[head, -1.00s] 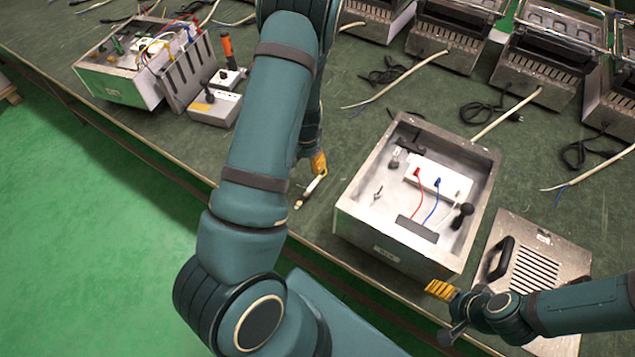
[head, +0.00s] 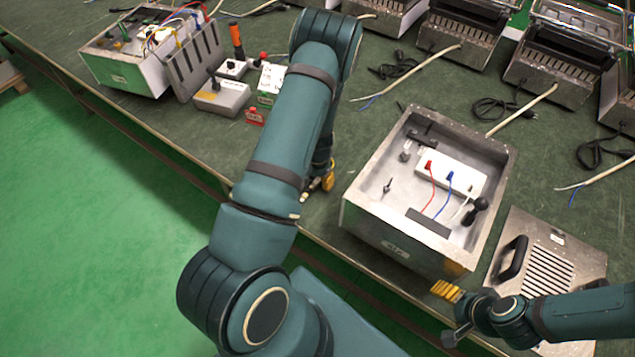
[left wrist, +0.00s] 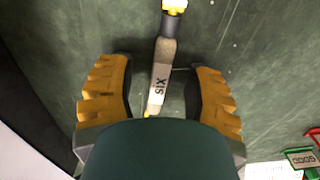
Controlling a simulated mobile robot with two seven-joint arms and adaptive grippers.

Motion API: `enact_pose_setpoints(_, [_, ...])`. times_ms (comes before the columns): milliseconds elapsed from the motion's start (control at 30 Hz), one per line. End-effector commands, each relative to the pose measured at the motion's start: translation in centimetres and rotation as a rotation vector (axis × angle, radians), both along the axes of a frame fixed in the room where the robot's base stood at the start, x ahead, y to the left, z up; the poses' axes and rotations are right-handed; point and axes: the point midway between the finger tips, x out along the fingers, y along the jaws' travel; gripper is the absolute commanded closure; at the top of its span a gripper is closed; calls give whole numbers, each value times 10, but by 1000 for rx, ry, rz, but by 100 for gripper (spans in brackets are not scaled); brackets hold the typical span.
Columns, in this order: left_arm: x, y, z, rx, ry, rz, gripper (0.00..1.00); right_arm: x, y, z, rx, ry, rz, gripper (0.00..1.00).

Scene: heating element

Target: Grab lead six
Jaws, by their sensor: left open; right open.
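My left gripper (left wrist: 160,98) is open, with one yellow finger on each side of the lead and a gap on both sides. Part of the lead's lower end is hidden by my gripper body. In the head view my left gripper (head: 327,180) is low over the table near its front edge, partly hidden by my arm. My right gripper (head: 446,291) is open and empty in front of the metal box.
An open metal box (head: 365,228) with wires and a white block (head: 450,174) stands right of my left gripper. A slotted panel (head: 545,262) with a handle lies further right.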

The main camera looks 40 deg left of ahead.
Motion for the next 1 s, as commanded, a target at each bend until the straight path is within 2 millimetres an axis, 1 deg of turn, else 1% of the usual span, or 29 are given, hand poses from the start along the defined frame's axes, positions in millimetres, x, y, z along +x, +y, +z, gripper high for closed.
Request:
enact_pose_setpoints(67, [0,0,-3,0,0,-1,48,0,0,-1,0,-1,0,28])
enact_pose_setpoints(267, [0,0,-3,0,-1,-1,48,0,0,0,0,-1,0,28])
enact_pose_setpoints(300, [0,0,-3,0,-1,-1,56,0,0,0,0,-1,0,28])
enact_pose_setpoints(367, [0,0,-3,0,-1,0,77,0,0,0,0,-1,0,28])
enact_pose_setpoints(400, [0,0,-3,0,-1,0,91,0,0,0,0,-1,0,28])
enact_pose_setpoints(433, [0,0,-3,0,-1,0,100,0,0,0,0,-1,0,28])
enact_pose_setpoints(833, [0,0,-1,0,0,0,100,0,0,0,0,0,0,28])
enact_pose_setpoints(933, [0,0,7,0,-1,1,100,0,0,3,0,0,0,28])
enact_pose_setpoints(1000, [0,0,18,0,-2,0,100,-1,0,6,0,2,1,28])
